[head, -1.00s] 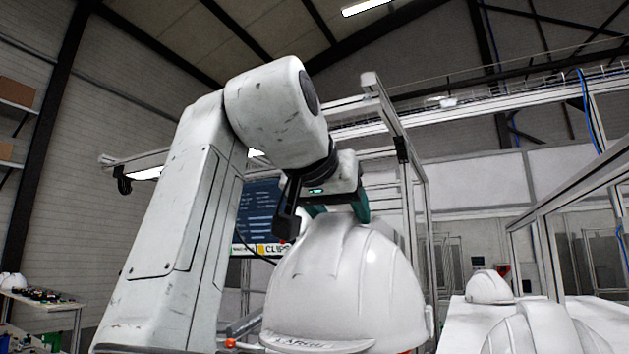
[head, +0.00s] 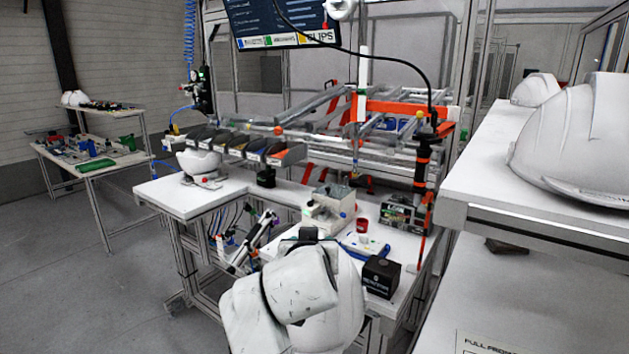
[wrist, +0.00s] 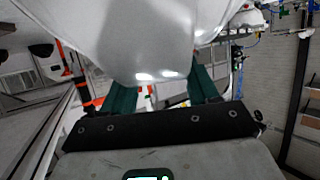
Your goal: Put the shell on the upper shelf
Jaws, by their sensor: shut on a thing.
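The white shell (wrist: 120,35) fills the top of the wrist view, between the two green fingers of my gripper (wrist: 162,88), which is shut on it. In the head view the held shell (head: 347,312) shows at the bottom centre, partly hidden behind my arm, and my fingers are hidden there. The white upper shelf (head: 475,175) is at the right of the head view, higher in the picture than the held shell. A large white shell (head: 580,145) rests on it near the front, and a smaller-looking shell (head: 535,90) stands farther back.
A lower white surface (head: 500,285) lies under the upper shelf. A workbench (head: 185,195) with bins, a black box (head: 381,277) and fixtures stands ahead, close to my arm. Another table (head: 95,165) is at the far left. Grey floor is open at the left.

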